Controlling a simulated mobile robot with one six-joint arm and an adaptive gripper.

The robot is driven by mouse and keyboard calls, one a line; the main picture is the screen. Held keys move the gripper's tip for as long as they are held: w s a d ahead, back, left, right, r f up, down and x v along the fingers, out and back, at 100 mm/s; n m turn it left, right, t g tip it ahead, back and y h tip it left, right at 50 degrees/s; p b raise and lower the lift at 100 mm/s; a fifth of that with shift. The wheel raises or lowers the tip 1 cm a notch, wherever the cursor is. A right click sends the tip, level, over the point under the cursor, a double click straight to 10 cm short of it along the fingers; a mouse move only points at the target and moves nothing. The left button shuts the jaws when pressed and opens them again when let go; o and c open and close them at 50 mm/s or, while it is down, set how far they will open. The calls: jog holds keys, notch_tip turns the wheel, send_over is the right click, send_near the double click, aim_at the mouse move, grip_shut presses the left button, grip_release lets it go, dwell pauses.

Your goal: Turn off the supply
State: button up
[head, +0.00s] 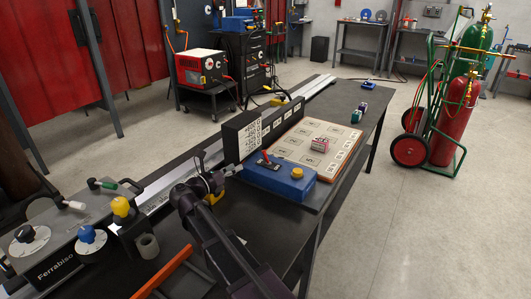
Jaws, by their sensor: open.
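A blue box (281,181) with a red toggle switch (265,158) and a yellow knob (297,173) sits on the dark bench. A black panel with lines of white text (243,136) stands behind it. A grey unit marked "Ferrabiso" (60,250), with dials and levers, stands at the lower left. Which of these is the supply I cannot tell. My gripper (222,170) is open, just left of the blue box and apart from the red switch, as far as I can see. The fingertips are small and partly lost against the dark panel and bench.
A tan board (330,136) with cards and a small pink-and-white block (319,145) lies beyond the blue box. A yellow-topped post (121,207), a grey cylinder (147,246) and an orange bar (162,278) are nearer me. Gas cylinders (457,120) stand right; floor there is clear.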

aim_at(264, 152)
jog(key=shift+d, duration=0.1)
jog(key=x, duration=1.3)
jog(key=shift+w+d, duration=0.25)
jog(key=shift+d, duration=0.05)
grip_shut()
